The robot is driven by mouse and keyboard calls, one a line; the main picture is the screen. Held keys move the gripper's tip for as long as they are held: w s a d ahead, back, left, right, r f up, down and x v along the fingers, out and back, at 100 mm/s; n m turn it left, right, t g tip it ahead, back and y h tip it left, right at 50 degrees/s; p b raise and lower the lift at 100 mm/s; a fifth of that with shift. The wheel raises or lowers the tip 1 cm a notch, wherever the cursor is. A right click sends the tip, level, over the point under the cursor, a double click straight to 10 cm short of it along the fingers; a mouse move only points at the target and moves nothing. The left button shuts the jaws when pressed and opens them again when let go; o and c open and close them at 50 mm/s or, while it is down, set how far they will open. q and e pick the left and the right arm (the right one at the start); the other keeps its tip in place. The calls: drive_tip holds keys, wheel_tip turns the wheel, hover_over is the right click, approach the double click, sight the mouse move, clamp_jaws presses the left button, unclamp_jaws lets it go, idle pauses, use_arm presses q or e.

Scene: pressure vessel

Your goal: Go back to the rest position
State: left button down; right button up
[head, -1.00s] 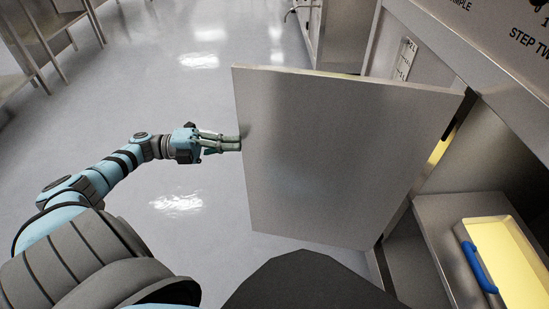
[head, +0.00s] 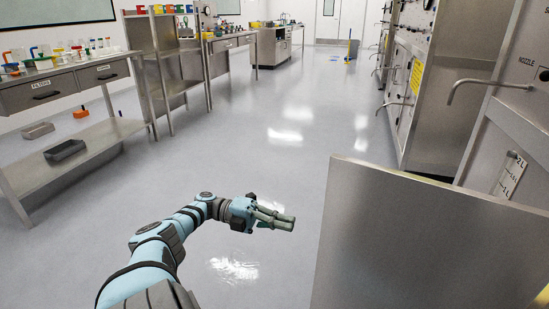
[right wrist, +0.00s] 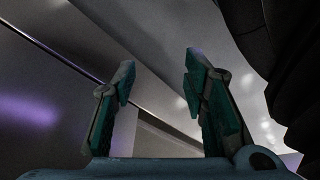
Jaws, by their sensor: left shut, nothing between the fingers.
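My left arm reaches in from the bottom left in the head view. Its gripper (head: 284,220) is shut and empty, held over bare floor to the left of the metal door panel (head: 425,240), with a gap between them. The panel stands swung out from the steel cabinets at the right. My right gripper is not in the head view. In the right wrist view its two teal-padded fingers (right wrist: 163,85) stand apart with nothing between them. Grey metal surfaces lie beyond the fingers.
A steel table (head: 62,85) with coloured labware and a lower shelf stands at the left. Steel cabinets with pipes and handles (head: 440,80) line the right. The floor (head: 255,150) between them is clear toward the back.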

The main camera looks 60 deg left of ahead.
use_arm(q)
drive_tip(key=a+b, duration=0.2)
drive_tip(key=shift+a, duration=0.4)
use_arm(e)
drive_tip(key=r, duration=0.1)
drive_tip(key=w+r, duration=0.1)
drive_tip(key=r, duration=0.1)
drive_tip(key=w+r, duration=0.1)
drive_tip(key=r, duration=0.1)
drive_tip(key=shift+w+a, duration=0.2)
drive_tip(key=shift+a, duration=0.2)
